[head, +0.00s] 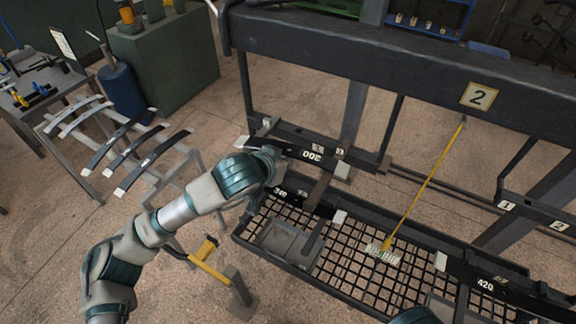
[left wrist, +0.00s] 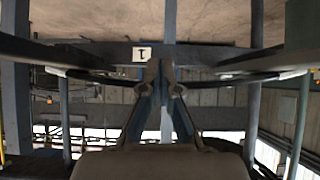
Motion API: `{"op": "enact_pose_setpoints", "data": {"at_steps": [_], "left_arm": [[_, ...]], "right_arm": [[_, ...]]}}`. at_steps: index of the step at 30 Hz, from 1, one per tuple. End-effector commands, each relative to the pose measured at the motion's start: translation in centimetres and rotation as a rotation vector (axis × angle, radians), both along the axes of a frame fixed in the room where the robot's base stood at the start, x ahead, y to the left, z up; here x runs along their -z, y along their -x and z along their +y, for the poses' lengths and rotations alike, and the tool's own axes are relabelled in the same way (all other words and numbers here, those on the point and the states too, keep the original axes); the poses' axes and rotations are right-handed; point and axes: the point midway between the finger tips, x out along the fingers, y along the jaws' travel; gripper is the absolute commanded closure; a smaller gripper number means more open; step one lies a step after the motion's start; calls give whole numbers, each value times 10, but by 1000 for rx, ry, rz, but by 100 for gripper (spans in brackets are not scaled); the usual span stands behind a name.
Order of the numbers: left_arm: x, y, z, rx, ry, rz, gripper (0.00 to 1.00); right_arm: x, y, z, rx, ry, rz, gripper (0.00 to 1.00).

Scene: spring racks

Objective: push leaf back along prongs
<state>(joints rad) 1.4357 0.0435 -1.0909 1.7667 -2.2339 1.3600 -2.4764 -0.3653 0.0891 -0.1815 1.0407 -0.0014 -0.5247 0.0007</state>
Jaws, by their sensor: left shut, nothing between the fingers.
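A dark curved leaf (head: 312,157) with pale ends and white markings lies across the rack's left part. A second dark leaf (head: 303,199), marked 340, lies nearer and lower, partly hidden by my arm. My left gripper (head: 270,158) is at the left part of the upper leaf; its fingertips are hard to make out there. In the left wrist view the fingers (left wrist: 160,68) are shut and empty, in front of a dark leaf (left wrist: 220,82) that spans the view. I cannot tell whether they touch it. The prongs are mostly hidden. My right gripper is not in view.
The black rack has a thick top beam (head: 400,62) with a number 2 plate (head: 479,96). Another leaf (head: 490,285), marked 420, is at right. More leaves lie on a stand (head: 190,165).

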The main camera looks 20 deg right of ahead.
Motion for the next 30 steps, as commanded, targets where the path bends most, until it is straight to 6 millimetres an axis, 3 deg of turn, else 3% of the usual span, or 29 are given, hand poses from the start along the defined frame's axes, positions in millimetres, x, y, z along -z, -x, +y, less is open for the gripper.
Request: {"op": "enact_pose_setpoints", "data": {"at_steps": [30], "left_arm": [[-1, -24, -31, 1, 1, -1, 100]], "right_arm": [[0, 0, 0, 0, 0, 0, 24]]}}
